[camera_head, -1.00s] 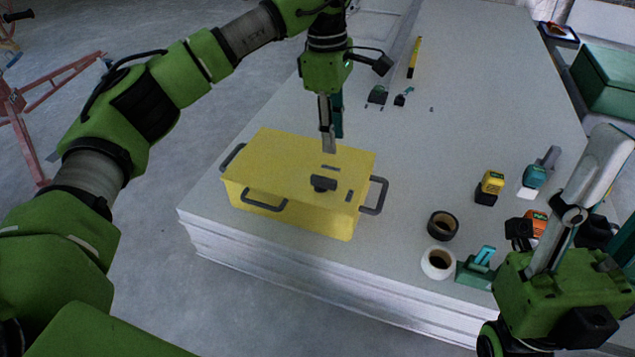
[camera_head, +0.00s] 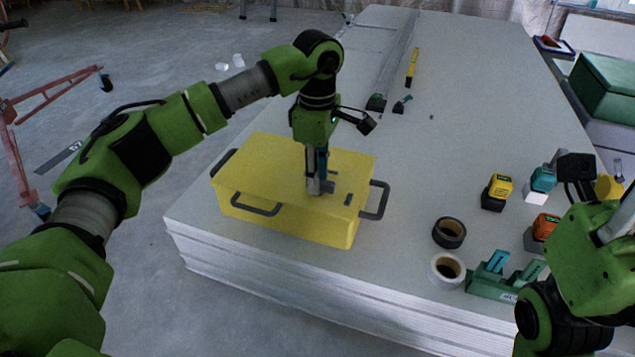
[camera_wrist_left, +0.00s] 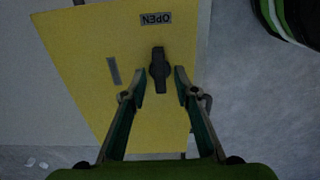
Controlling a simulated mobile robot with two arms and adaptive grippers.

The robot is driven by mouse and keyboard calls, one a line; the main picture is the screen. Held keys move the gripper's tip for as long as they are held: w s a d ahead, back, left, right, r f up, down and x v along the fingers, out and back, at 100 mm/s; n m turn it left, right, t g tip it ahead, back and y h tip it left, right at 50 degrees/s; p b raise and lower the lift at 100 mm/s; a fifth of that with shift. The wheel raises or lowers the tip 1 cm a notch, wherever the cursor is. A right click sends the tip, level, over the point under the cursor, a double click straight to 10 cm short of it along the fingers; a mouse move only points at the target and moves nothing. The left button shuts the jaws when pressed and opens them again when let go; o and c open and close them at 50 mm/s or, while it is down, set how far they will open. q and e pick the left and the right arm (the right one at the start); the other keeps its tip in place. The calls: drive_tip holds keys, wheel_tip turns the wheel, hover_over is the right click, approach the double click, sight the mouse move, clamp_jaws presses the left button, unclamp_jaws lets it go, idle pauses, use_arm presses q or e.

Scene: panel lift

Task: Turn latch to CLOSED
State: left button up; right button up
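A yellow box (camera_head: 270,160) with dark grey handles lies on the stacked white panels. The dark latch knob (camera_wrist_left: 159,68) is on its top face, its long side pointing towards the OPEN label (camera_wrist_left: 155,18) in the left wrist view. A grey bar mark (camera_wrist_left: 113,70) lies beside it, too dim to read. My left gripper (camera_wrist_left: 160,84) is open, one finger on each side of the latch's near end with gaps between. In the head view the left gripper (camera_head: 319,188) points down and partly hides the latch. My right gripper is cut off at the right edge; its fingers are unclear.
The white panel stack (camera_head: 400,170) has a wide clear middle. Tape rolls (camera_head: 449,232) and a green tool holder (camera_head: 490,280) stand front right. A yellow-black tool (camera_head: 496,192) and a teal tool (camera_head: 542,180) lie farther right. A green case (camera_head: 605,88) is at the back right.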

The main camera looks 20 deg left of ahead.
use_arm(q)
drive_tip(key=shift+f, duration=0.2)
clamp_jaws()
